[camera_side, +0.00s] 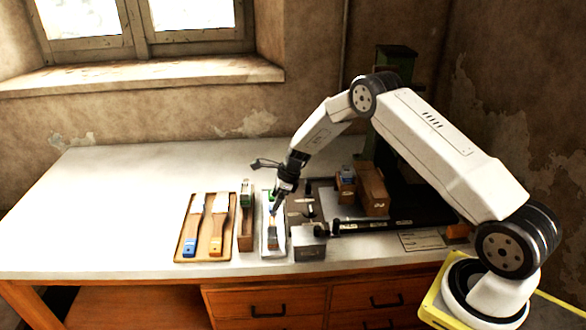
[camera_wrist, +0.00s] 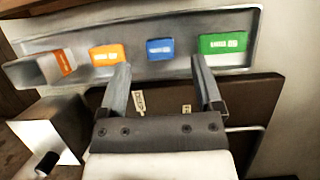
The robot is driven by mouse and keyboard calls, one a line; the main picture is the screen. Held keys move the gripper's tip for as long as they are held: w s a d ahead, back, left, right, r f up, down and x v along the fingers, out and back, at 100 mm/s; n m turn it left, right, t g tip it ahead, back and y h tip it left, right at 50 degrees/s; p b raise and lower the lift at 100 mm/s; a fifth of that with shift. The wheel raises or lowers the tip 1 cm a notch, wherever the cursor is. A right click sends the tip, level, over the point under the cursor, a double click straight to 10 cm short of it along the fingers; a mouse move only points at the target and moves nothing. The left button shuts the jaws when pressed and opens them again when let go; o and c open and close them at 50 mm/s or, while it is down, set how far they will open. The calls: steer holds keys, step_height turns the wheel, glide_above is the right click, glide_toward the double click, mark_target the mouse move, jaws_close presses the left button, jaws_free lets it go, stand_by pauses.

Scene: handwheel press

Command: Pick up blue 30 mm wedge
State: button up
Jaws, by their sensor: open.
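The blue wedge (camera_wrist: 160,49) lies in a pale tray (camera_wrist: 250,20), between an orange wedge (camera_wrist: 107,54) on its left and a green wedge (camera_wrist: 222,43) on its right. My gripper (camera_wrist: 160,62) is open and empty, with its two fingers reaching toward the tray on either side of the blue wedge's line. In the side view my gripper (camera_side: 276,207) hangs over the tray (camera_side: 266,252), pointing down. The blue wedge cannot be made out there, at or behind the fingers. A second orange piece (camera_wrist: 64,62) sits at the tray's left end.
A metal block (camera_side: 309,243) stands close right of the tray. A wooden holder (camera_side: 246,240) and a board (camera_side: 180,255) with two tools stand left. The press (camera_side: 397,60) and brown blocks (camera_side: 372,190) are right. The bench's far left is clear.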

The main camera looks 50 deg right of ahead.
steer(key=shift+x, duration=1.6)
steer(key=shift+r, duration=0.1)
jaws_close()
